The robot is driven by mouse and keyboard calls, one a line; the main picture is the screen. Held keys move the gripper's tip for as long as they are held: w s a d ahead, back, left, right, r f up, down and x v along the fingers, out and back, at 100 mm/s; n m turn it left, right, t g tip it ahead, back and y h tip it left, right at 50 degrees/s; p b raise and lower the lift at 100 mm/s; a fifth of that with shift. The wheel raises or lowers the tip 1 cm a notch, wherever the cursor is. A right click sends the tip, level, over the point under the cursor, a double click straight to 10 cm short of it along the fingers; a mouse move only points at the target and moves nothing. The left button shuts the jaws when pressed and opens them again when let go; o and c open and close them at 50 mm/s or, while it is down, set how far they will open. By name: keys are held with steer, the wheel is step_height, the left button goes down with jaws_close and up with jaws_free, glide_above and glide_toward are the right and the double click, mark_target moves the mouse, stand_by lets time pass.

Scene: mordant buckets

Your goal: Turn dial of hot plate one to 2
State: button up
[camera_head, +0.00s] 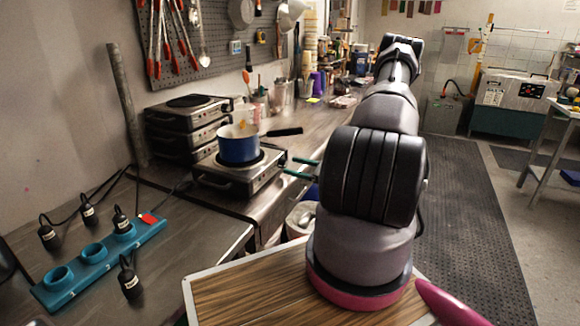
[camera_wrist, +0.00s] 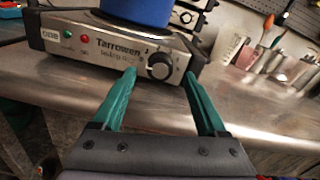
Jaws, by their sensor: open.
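A hot plate (camera_head: 239,178) stands on the steel counter with a blue pot (camera_head: 238,147) on top. In the wrist view its silver front panel (camera_wrist: 95,45) carries the name "Tarrowen", a red and a green lamp, and a black round dial (camera_wrist: 160,66) at its right. The dial's setting is too small to read surely. My gripper (camera_head: 290,167) is open and empty, in front of the panel. In the wrist view the dial shows between the teal fingertips of my gripper (camera_wrist: 160,75); I cannot tell whether they touch it.
Stacked hot plates (camera_head: 187,125) stand behind at the left. A teal power strip (camera_head: 100,262) with several labelled black plugs lies at the front left, cables trailing. A pot handle (camera_head: 285,132) sticks out to the right. Cups and containers (camera_wrist: 270,60) stand farther along the counter.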

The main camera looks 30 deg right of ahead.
steer(key=shift+x, duration=1.15)
jaws_close()
steer(key=m, duration=0.6)
steer(key=shift+m, duration=0.4)
steer(key=m, duration=0.3)
steer(key=shift+m, duration=2.1)
